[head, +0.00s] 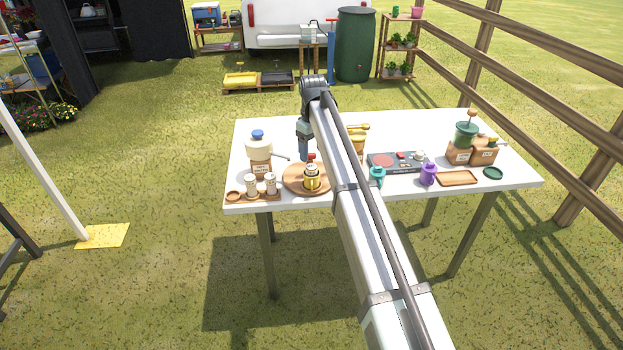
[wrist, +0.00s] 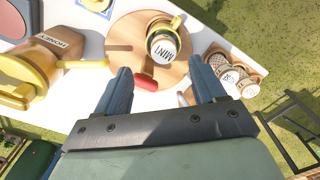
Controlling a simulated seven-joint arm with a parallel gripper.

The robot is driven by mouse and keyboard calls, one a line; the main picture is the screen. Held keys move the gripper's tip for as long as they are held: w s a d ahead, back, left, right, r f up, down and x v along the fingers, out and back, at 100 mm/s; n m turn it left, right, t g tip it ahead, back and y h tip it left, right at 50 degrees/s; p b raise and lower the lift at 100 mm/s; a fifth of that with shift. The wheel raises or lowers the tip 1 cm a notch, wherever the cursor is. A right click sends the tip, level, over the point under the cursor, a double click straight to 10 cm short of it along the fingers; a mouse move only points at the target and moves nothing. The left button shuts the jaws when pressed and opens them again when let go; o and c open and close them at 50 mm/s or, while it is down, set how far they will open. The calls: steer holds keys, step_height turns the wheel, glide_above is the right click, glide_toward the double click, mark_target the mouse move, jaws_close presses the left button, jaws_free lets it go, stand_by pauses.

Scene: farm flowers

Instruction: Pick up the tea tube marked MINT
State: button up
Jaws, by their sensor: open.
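The turntable (wrist: 122,43) has a short peg with a red tip (wrist: 145,83) near the gripper. My gripper (head: 305,155) is above the turntable, just behind the tube in the head view.
A rack of small jars (head: 261,187) and a dispenser (head: 259,152) stand left of the turntable. A honey pot (wrist: 45,55) lies on its other side. Teal (head: 376,175) and purple (head: 428,175) containers are farther right. The table's front edge is close.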

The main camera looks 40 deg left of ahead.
mark_target(312, 167)
steer(key=shift+s+f, duration=0.15)
steer(key=shift+f, duration=1.4)
steer(key=shift+s+f, duration=0.15)
steer(key=shift+f, duration=1.4)
jaws_close()
